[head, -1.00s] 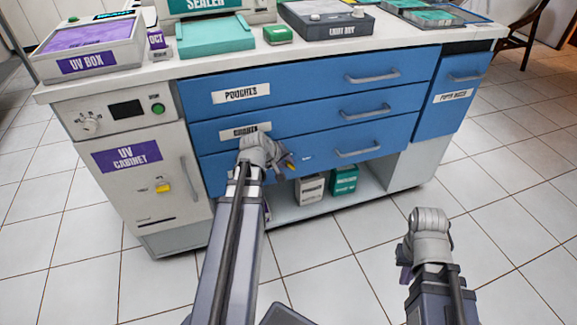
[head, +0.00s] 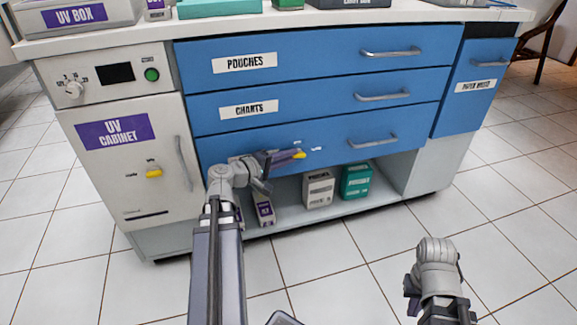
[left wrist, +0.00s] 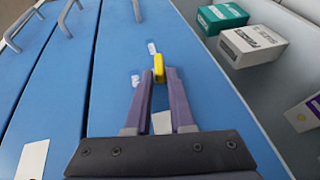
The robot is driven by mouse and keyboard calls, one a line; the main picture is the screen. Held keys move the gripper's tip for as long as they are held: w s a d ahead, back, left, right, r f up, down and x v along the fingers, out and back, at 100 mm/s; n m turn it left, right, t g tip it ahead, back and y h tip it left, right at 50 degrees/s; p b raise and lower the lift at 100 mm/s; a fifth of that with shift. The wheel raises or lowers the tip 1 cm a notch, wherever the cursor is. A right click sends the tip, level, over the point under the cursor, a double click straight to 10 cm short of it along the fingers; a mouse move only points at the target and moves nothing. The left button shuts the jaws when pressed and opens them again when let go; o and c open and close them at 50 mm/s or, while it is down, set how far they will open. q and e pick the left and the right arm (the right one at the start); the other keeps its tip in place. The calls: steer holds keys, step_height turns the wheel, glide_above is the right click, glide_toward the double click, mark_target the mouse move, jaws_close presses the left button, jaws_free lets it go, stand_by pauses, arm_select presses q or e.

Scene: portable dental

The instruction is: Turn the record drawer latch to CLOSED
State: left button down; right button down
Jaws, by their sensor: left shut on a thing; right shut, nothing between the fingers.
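The yellow drawer latch (head: 300,155) is on the front of the bottom blue drawer (head: 340,140), below the CHARTS drawer. Small white marks, too small to read, sit near it. My left gripper (head: 292,155) reaches it from the left, and its purple fingers are shut on the latch. The left wrist view also shows the latch (left wrist: 159,68) between the fingertips (left wrist: 158,76). The fingers hide part of the latch, and I cannot tell which mark it points to. My right gripper (head: 411,292) is low at the right, shut and empty, away from the cabinet.
A UV cabinet (head: 120,165) with its own yellow knob (head: 153,171) stands left of the drawers. Grey drawer handles (head: 372,140) stick out. Boxes, including a white one (head: 319,189) and a green one (head: 356,181), stand on the shelf below. The floor at right is clear.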

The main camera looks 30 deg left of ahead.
arm_select(q)
steer(key=shift+w+d+f+t+h+b, duration=0.2)
steer(key=shift+t+h+b, duration=0.1)
steer(key=shift+b, duration=0.3)
arm_select(e)
steer(key=shift+f, duration=0.95)
arm_select(q)
steer(key=c, duration=0.9)
jaws_free()
arm_select(e)
steer(key=shift+d, duration=0.1)
arm_select(q)
steer(key=shift+s+a, duration=0.1)
steer(key=shift+s, duration=0.05)
